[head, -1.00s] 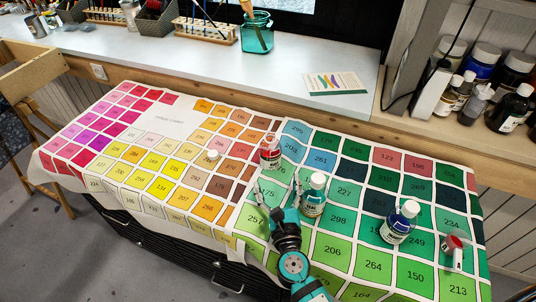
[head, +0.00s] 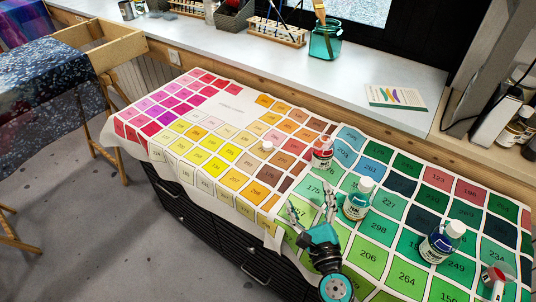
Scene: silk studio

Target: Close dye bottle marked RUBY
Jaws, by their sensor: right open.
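A small bottle with a red label and red at its open-looking top (head: 322,153) stands upright on the colour chart; its lettering is too small to read, but its red fits RUBY. A small white cap (head: 267,147) lies apart from it on the chart, to its left. My right gripper (head: 312,203) is open and empty, its two fingers apart and pointing up the picture. It is nearer than the red-labelled bottle, a little below it in the picture, and left of the green bottle. My left gripper is not in view.
A green bottle (head: 357,199) and a blue bottle (head: 442,242), both white-capped, stand on the chart (head: 232,112). A red-and-white object (head: 492,281) is at the lower right. The counter behind holds a teal jar (head: 325,41) and a card (head: 396,97). The chart's left is clear.

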